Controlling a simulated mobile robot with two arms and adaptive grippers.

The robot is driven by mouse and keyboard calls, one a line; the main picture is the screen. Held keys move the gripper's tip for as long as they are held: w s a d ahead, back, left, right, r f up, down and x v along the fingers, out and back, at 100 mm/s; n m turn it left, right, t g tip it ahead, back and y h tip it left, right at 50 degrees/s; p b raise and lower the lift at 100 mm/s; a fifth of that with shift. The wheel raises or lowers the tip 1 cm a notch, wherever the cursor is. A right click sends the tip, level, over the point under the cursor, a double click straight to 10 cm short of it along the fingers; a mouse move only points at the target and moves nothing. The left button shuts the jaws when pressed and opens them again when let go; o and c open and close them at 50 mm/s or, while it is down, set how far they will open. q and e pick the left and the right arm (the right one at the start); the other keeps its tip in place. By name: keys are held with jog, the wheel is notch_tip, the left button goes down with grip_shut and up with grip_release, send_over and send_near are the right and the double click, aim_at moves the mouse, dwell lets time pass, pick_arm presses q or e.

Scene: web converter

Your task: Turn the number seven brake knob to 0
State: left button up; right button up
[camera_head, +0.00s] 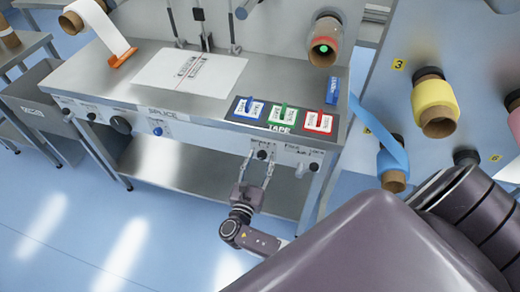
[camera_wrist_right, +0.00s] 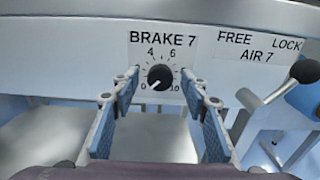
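The brake 7 knob (camera_wrist_right: 160,77) is round and black, on the white front panel under the label "BRAKE 7". Its dial numbers run from 0 at lower left to 10 at lower right. The knob's white mark points to the lower left, close to the 0. My right gripper (camera_wrist_right: 160,92) is open, its blue-padded fingers either side of the knob with a gap on both sides. In the head view my right gripper (camera_head: 259,163) reaches up to the table's front panel, and the knob (camera_head: 262,155) shows between its fingers. My left gripper is not in view.
A lever (camera_wrist_right: 284,83) marked "FREE LOCK AIR 7" stands right of the knob. The steel splice table (camera_head: 120,75) carries tape labels (camera_head: 284,117) near its right end. Rolls of yellow (camera_head: 433,96) and blue (camera_head: 390,160) material hang at the right. Open floor lies at lower left.

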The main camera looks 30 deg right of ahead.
jog(key=v, duration=1.2)
dwell(0.4)
jog(key=s+d+f+m+g+y, duration=0.15)
jog(key=s+f, duration=0.25)
jog(key=f, duration=0.4)
jog(key=s+d+f+m+g+y, duration=0.1)
jog(key=s+f+m+g+y, duration=0.15)
jog(key=s+f, duration=0.45)
jog(key=s+d+f+m+g+y, duration=0.1)
jog(key=s+f+g+y, duration=0.15)
jog(key=f, duration=0.75)
jog(key=s+a+f+m+g+y, duration=0.1)
jog(key=s+f+m+g+y, duration=0.1)
jog(key=s+f+m, duration=0.5)
jog(key=s+a+f+m+g+y, duration=0.1)
jog(key=s+f+m+y, duration=0.4)
jog(key=s+m, duration=0.7)
jog(key=s+f+g, duration=0.1)
jog(key=s+f, duration=0.1)
jog(key=s, duration=0.1)
jog(key=shift+a, duration=0.4)
